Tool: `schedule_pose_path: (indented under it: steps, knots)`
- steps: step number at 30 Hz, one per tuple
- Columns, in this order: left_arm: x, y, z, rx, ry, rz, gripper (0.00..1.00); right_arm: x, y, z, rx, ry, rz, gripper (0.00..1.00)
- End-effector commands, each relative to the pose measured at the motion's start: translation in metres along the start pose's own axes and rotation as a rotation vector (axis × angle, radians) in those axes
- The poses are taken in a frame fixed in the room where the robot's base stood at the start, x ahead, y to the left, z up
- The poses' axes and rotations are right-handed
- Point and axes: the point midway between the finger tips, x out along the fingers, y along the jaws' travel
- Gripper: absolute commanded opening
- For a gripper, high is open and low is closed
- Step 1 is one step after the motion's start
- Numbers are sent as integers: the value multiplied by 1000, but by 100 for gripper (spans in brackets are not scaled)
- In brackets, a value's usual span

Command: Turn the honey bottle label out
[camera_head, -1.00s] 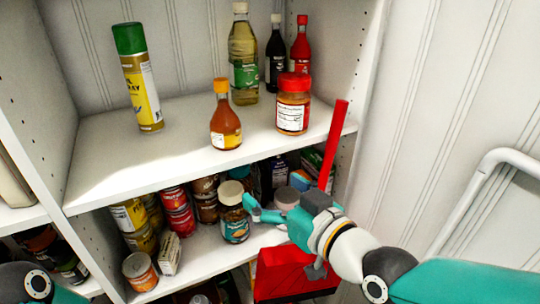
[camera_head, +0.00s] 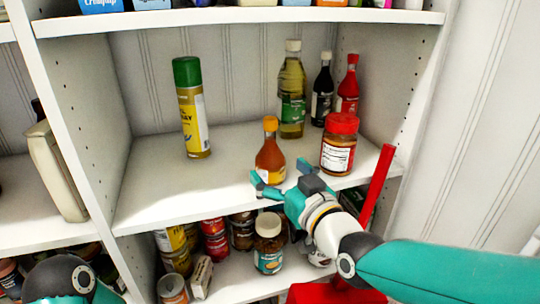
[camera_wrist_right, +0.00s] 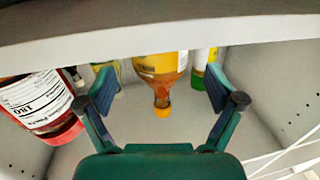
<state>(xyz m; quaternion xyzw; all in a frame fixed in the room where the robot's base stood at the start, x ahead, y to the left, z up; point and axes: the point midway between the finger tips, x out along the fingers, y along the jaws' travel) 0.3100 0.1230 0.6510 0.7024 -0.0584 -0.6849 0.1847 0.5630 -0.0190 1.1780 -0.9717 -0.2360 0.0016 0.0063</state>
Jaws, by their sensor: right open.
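The honey bottle (camera_head: 270,153), amber with an orange cap, stands upright on the middle shelf. Its yellowish label shows only in part at its lower left in the head view. My right gripper (camera_head: 282,175) is open at the shelf's front edge, just in front of the bottle, with nothing between its fingers. In the right wrist view, the honey bottle (camera_wrist_right: 158,75) appears upside down beyond the open fingers of the right gripper (camera_wrist_right: 160,90); a yellow label area shows. My left gripper is out of view; only part of my left arm shows.
A red-lidded jar (camera_head: 338,146) stands close to the right of the honey bottle. A tall oil bottle (camera_head: 292,90) and two dark and red bottles stand behind. A green-capped spray can (camera_head: 192,110) stands left. The shelf (camera_head: 165,200) is clear at front left.

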Motion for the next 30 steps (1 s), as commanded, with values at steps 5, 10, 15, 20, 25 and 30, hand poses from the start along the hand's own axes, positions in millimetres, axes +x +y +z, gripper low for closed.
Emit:
schedule_pose_path:
  steps: [5,10,15,20,25,30]
  knots:
    - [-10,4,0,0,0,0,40,27,0,-1,0,-2,0,92]
    - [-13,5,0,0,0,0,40,40,0,0,0,-1,0,92]
    - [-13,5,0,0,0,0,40,43,0,0,0,0,-1,92]
    - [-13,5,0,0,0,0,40,43,0,0,0,0,-1,92]
    - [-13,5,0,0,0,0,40,43,0,0,0,0,-1,66]
    - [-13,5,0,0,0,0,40,42,0,0,0,0,-1,37]
